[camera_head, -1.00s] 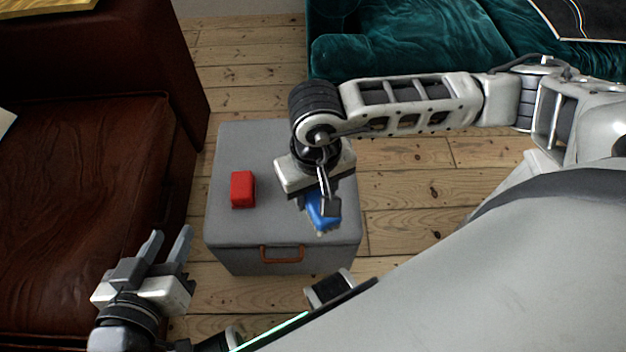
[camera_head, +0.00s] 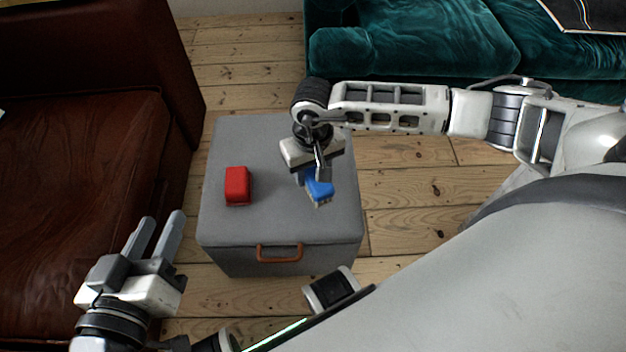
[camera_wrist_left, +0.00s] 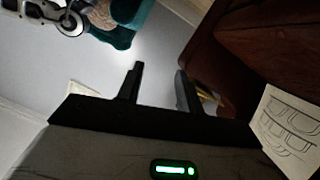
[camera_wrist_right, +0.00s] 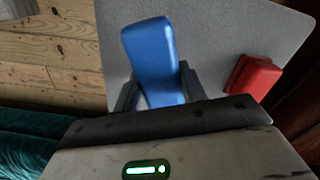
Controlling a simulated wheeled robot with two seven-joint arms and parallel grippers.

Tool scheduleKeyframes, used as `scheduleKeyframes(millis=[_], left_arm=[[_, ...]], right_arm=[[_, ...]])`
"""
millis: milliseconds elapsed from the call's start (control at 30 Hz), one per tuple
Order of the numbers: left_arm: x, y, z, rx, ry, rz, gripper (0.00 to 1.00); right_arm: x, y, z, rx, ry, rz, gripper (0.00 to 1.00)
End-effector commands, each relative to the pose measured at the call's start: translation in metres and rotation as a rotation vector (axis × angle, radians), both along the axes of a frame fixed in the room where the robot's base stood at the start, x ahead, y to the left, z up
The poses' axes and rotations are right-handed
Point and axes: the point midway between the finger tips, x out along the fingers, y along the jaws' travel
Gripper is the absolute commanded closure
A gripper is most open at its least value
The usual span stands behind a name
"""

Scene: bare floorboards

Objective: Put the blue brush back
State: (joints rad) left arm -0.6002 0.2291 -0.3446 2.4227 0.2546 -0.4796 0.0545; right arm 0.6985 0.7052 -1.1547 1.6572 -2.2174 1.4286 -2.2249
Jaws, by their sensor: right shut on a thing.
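The blue brush (camera_head: 319,189) is between the fingers of my right gripper (camera_head: 318,176), which is shut on it over the grey box's top. In the right wrist view the blue brush (camera_wrist_right: 153,60) sticks out beyond the fingers. I cannot tell whether it touches the box. A red block-like thing (camera_head: 237,185), perhaps another brush, lies on the grey box (camera_head: 270,225), left of my right gripper. My left gripper (camera_head: 158,236) is open and empty, off the box's front left corner.
The grey box has an orange-brown handle (camera_head: 279,253) on its front. A brown leather sofa (camera_head: 80,190) stands at the left, and a teal sofa (camera_head: 420,40) at the back right. Bare floorboards (camera_head: 410,200) lie right of the box.

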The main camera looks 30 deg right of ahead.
Motion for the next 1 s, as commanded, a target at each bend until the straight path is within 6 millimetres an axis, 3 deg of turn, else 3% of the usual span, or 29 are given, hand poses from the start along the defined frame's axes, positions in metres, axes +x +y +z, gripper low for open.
scheduleKeyframes(millis=[133,333,467,700,733,800,1000], left_arm=[[0.004,-0.001,0.002,-0.021,-0.014,0.001,0.64],[0.005,-0.005,0.003,-0.088,-0.017,0.000,0.64],[0.006,-0.005,0.012,-0.109,-0.028,0.002,0.64],[0.006,-0.006,0.008,-0.116,-0.026,0.002,0.64],[0.006,-0.006,0.009,-0.120,-0.026,0.002,0.64],[0.006,-0.006,0.010,-0.121,-0.025,0.001,0.64],[0.006,-0.006,0.010,-0.118,-0.026,0.001,0.64]], right_arm=[[0.006,-0.003,-0.009,0.000,0.000,-0.001,0.77],[0.006,-0.003,-0.039,0.001,0.002,0.000,0.77],[0.006,-0.003,-0.038,0.000,-0.001,0.000,0.77],[0.006,-0.003,-0.042,0.000,-0.001,0.000,0.77],[0.006,-0.003,-0.042,0.000,0.000,0.000,0.56],[0.006,-0.003,-0.041,0.000,0.000,0.000,0.37],[0.006,-0.003,-0.041,0.000,0.000,0.000,0.37]])
